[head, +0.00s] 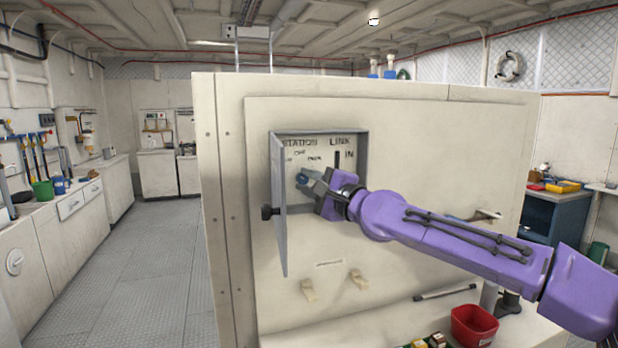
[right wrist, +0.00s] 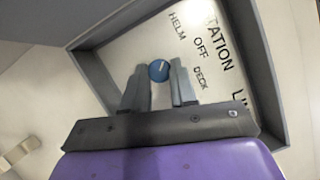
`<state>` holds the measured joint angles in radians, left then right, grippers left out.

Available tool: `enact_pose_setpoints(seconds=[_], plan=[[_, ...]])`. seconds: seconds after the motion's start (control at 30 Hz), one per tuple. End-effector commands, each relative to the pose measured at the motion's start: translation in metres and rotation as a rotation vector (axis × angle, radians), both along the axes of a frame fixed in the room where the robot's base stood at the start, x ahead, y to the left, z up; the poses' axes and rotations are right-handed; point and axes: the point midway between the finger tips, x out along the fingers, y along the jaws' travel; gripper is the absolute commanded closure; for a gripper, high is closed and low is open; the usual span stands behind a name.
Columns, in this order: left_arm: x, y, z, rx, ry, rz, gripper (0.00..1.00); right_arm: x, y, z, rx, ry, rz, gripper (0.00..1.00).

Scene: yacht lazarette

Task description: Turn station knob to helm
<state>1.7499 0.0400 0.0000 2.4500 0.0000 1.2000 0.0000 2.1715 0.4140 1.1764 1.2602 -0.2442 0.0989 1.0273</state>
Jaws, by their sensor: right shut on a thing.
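The station knob (right wrist: 158,70) is a small round blue knob on a white panel (right wrist: 205,22) marked STATION, with the words HELM, OFF and DECK beside it. A pale line shows on its face, but I cannot tell which word it points to. My right gripper (right wrist: 159,80) is shut on the knob, one grey finger on each side. In the head view my right gripper (head: 306,182) reaches into the shallow box and largely hides the knob. My left gripper is not in view.
The grey box frame (head: 366,160) surrounds the panel, and its door (head: 278,205) stands open at the left. A LINK slot (head: 337,160) is beside the station part. A red bin (head: 474,326) stands below at the right. Free floor (head: 150,270) lies to the left.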

Motion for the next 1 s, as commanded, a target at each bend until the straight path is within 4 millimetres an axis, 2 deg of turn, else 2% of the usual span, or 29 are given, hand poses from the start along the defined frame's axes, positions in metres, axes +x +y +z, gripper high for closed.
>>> enact_pose_setpoints(seconds=[0.67, 0.7, 0.77, 1.0], plan=[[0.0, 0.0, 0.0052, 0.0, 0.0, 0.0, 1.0, -0.0002, 0.001, -0.0014, -0.061, -0.017, 0.003, 1.0], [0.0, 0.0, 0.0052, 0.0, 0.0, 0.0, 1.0, -0.0002, 0.001, -0.0014, -0.061, -0.017, 0.003, 0.67], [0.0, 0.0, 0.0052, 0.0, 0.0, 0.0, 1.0, -0.0002, 0.001, -0.0013, -0.059, -0.017, 0.002, 0.48], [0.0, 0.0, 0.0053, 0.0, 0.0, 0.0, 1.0, -0.0002, 0.0004, -0.0004, -0.057, -0.018, 0.001, 0.48]])
